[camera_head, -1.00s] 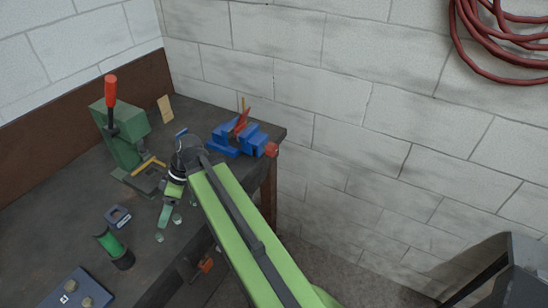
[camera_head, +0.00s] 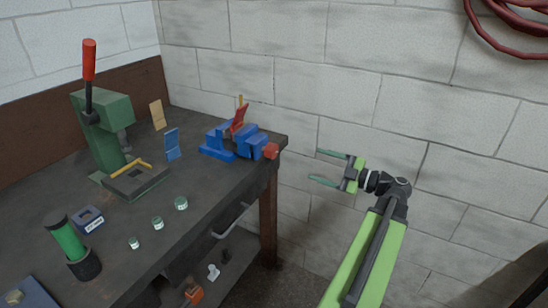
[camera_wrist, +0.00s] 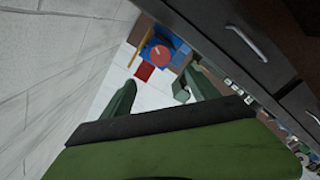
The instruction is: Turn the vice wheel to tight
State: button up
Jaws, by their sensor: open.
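The blue vice (camera_head: 222,141) stands at the right end of the bench, with a red piece (camera_head: 238,120) upright at its jaws. The red vice wheel (camera_head: 271,151) is on the vice's right end, by the bench edge. In the wrist view the round red wheel (camera_wrist: 160,56) shows face-on, ahead between and beyond the fingertips. My gripper (camera_head: 315,166) is open and empty, off the bench to the right of the wheel. Its two fingers point left towards the wheel with a clear gap and do not touch it.
The dark bench (camera_head: 215,185) also holds a green press (camera_head: 108,130) with a red handle, a green cylinder (camera_head: 68,240) and several small round pieces. A block wall (camera_head: 350,60) runs behind. The space around my gripper is free.

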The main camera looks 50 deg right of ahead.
aim_at(275, 151)
jog(key=x, duration=1.7)
jog(key=shift+w, duration=0.3)
jog(key=shift+c, duration=0.4)
jog(key=c, duration=1.2)
jog(key=shift+d+r, duration=0.1)
jog(key=shift+d, duration=0.05)
jog(key=shift+c, duration=0.4)
jog(key=shift+m, duration=0.3)
